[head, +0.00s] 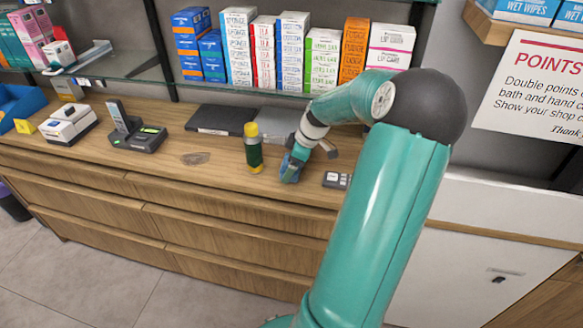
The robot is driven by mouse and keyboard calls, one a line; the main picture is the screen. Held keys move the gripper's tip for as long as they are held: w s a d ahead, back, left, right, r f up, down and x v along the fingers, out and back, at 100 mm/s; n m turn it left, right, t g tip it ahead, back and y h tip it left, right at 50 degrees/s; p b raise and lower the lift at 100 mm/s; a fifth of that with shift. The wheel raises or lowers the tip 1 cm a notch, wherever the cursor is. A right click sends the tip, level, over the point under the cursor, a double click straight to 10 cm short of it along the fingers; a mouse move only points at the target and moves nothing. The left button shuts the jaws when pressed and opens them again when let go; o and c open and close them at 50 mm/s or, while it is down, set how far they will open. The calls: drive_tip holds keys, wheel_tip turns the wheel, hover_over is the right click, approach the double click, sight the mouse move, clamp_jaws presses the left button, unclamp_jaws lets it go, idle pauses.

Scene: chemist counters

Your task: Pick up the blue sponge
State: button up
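My gripper (293,166) points down at the wooden counter (205,175), just right of a dark bottle with a yellow cap (253,148). A small blue piece, which looks like the blue sponge (289,172), shows at the fingertips, low over or on the counter. The fingers partly cover it. At this size I cannot tell whether they are closed on it or only around it.
A small grey keypad device (337,180) lies right of my gripper. A dark flat laptop-like slab (221,119) lies behind the bottle. A phone on its base (137,132) stands left. A glass shelf with several boxes (292,50) hangs above. The counter's front strip is mostly clear.

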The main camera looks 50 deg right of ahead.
drive_tip(key=c, duration=0.5)
drive_tip(key=shift+r, duration=0.45)
wheel_tip(320, 180, up, 2)
drive_tip(key=shift+r, duration=0.15)
drive_tip(key=s+a+r, duration=0.1)
drive_tip(key=r, duration=0.1)
drive_tip(key=s+a+r, duration=0.1)
drive_tip(key=r, duration=0.1)
drive_tip(key=s+a+r, duration=0.1)
drive_tip(key=s, duration=0.1)
drive_tip(key=shift+a+r, duration=0.1)
drive_tip(key=shift+r, duration=0.3)
drive_tip(key=s+a+r, duration=0.1)
drive_tip(key=s+a, duration=0.1)
drive_tip(key=s+a+r, duration=0.1)
drive_tip(key=s+a, duration=0.1)
drive_tip(key=s+a+r, duration=0.2)
drive_tip(key=shift+s, duration=0.35)
